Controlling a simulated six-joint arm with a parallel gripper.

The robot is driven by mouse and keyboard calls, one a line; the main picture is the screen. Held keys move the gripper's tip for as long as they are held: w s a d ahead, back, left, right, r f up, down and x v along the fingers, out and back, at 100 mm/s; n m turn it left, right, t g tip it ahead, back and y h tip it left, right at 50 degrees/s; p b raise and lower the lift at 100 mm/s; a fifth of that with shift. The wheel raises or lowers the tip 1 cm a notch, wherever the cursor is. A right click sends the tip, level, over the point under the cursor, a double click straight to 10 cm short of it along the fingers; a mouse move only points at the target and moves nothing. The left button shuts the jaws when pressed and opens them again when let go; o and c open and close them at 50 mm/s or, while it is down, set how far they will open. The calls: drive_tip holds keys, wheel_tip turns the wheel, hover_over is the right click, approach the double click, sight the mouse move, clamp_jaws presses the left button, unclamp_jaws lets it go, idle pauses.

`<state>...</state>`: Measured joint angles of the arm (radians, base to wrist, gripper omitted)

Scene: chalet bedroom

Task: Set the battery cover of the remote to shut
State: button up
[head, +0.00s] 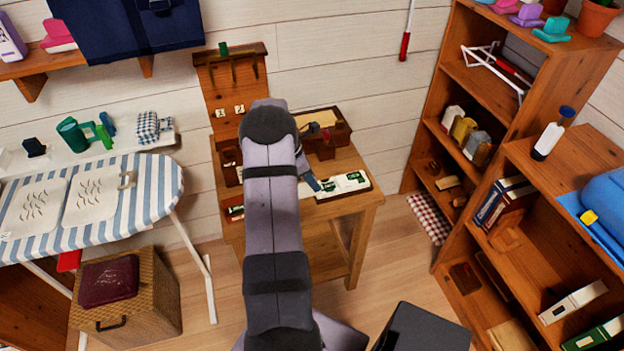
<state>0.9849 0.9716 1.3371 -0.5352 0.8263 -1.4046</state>
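A white thing with green and dark parts, which looks like the remote (350,182), lies on the small wooden desk (350,208) near its right front edge. The green and dark parts may be batteries or markings; I cannot tell. The battery cover cannot be made out for sure at this size. My gripper (314,184) points down at the left end of the remote, very close to it; whether it touches is unclear. I cannot tell if its fingers are open or shut. My arm hides the middle of the desk.
Wooden boxes (326,147) stand at the back of the desk, below a hook board (229,75). A small tray with red and green items (236,212) sits at the desk's left. A striped ironing board (150,188) is left; wooden shelves (520,140) are right.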

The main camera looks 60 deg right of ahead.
clamp_jaws()
hover_over(337, 184)
drive_tip(key=w+a, duration=0.1)
drive_tip(key=a, duration=0.1)
drive_tip(key=shift+w+d+p, duration=0.1)
drive_tip(key=shift+p, duration=0.25)
drive_tip(key=o, duration=0.6)
unclamp_jaws()
drive_tip(key=shift+r, duration=0.1)
drive_tip(key=shift+b+v, duration=0.9)
drive_tip(key=shift+v, duration=2.75)
